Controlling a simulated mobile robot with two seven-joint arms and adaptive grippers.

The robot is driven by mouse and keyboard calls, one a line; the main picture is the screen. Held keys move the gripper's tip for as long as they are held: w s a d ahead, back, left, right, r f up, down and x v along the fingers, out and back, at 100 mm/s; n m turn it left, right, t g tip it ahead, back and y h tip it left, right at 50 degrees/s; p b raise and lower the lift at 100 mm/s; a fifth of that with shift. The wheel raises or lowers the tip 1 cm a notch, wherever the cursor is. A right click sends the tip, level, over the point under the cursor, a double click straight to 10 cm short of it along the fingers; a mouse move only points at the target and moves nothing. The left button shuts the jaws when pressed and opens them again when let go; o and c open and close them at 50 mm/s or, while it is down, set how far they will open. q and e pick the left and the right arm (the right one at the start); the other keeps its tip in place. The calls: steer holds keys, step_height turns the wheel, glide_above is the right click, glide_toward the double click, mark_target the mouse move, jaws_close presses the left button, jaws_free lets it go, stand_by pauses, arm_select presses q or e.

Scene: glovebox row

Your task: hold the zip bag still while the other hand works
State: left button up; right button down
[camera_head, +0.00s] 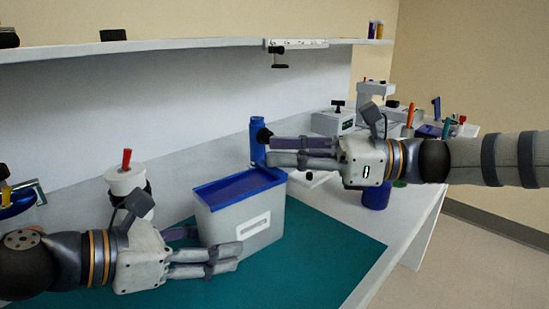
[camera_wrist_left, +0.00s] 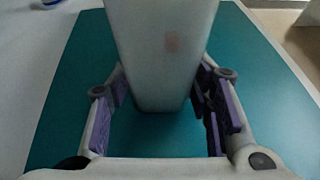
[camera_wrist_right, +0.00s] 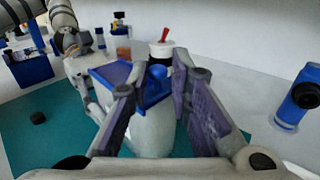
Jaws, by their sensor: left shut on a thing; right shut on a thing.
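The zip bag (camera_head: 222,224) looks like a pale, boxy pouch with a blue top and a white label. It stands upright on the teal mat. My left gripper (camera_head: 222,252) is shut on its lower part; the left wrist view shows the bag (camera_wrist_left: 155,55) between the fingers. My right gripper (camera_head: 275,150) is above the bag's right side in the head view. In the right wrist view its fingers are on either side of a blue tab (camera_wrist_right: 156,84) at the bag's top. The head view hides this tab behind the fingers.
A blue cylinder with a black end (camera_head: 256,130) stands behind the bag. A white container with a red handle (camera_head: 124,182) stands at left. Bench equipment (camera_head: 332,122) stands at the back right.

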arm_select(q)
steer(key=shift+w, duration=0.1)
steer(key=shift+f, duration=0.1)
arm_select(e)
steer(key=c, duration=1.6)
jaws_free()
steer(key=shift+o, duration=0.2)
steer(key=s+d, duration=0.1)
steer(key=d, duration=1.1)
steer(key=shift+s, duration=0.15)
arm_select(q)
steer(key=o, duration=1.9)
steer(key=shift+c, duration=0.2)
steer(key=shift+o, duration=0.5)
